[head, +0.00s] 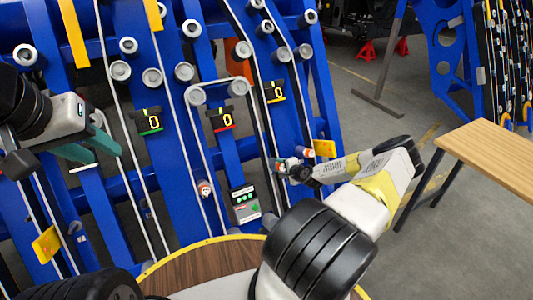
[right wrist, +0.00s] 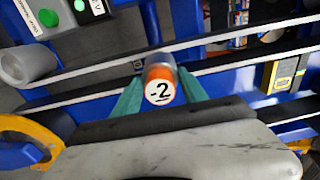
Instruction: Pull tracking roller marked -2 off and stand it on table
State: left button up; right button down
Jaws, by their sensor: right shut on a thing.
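The tracking roller marked -2 (right wrist: 160,92) shows its white face and orange rim in the right wrist view, between the teal fingers of my right gripper (right wrist: 162,98). My right gripper is shut on it, in front of the blue chassis (right wrist: 220,90). A grey cylindrical part shows behind the roller; I cannot tell whether the roller still sits on a peg. In the head view my right gripper (head: 292,165) is by the lower right of the chassis, partly hidden by my wrist. My left gripper (head: 92,145) is open and empty before the chassis's left side. The wooden table (head: 490,155) stands at the right.
Belts run over several grey rollers on the chassis. Another small red and white roller (head: 204,188) sits left of a control box (head: 245,204) with green buttons. Black displays, one of them red-edged (head: 222,119), are above. The visible tabletop is bare, with open floor before it.

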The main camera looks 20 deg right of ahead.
jog(key=shift+v, duration=2.35)
jog(key=shift+w+r, duration=0.1)
